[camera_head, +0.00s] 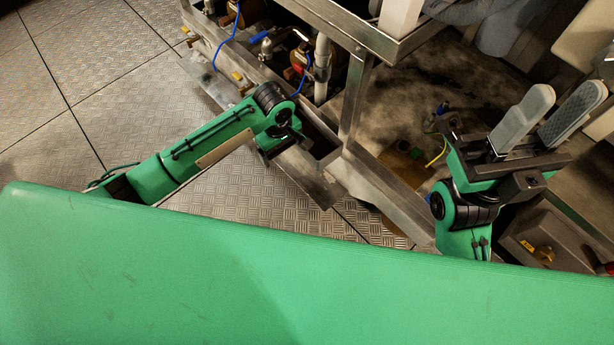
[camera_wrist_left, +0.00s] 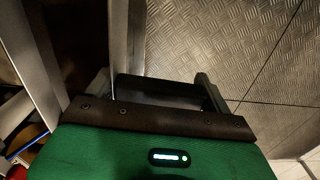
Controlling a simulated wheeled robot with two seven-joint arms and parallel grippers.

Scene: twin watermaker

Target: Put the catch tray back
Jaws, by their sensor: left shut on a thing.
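The catch tray appears to be the grey metal, open-topped piece (camera_head: 308,178) at the lower edge of the metal frame in the head view. Its near wall slants down to the right and its inside is dark. My left gripper (camera_head: 288,138) is at its upper left side, pointing down, with its fingertips mostly hidden by the wrist. In the left wrist view the left gripper (camera_wrist_left: 160,92) has its fingers around a dark bar, shut on the tray. My right gripper (camera_head: 548,122) is raised at the right, fingers apart, empty and away from the tray.
The metal frame (camera_head: 353,95) stands close beside the tray, with a blue hose (camera_head: 226,42), a white pipe (camera_head: 322,65) and valves behind it. A dark box (camera_head: 560,240) lies near my right arm. The patterned floor (camera_head: 110,90) at left is clear.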

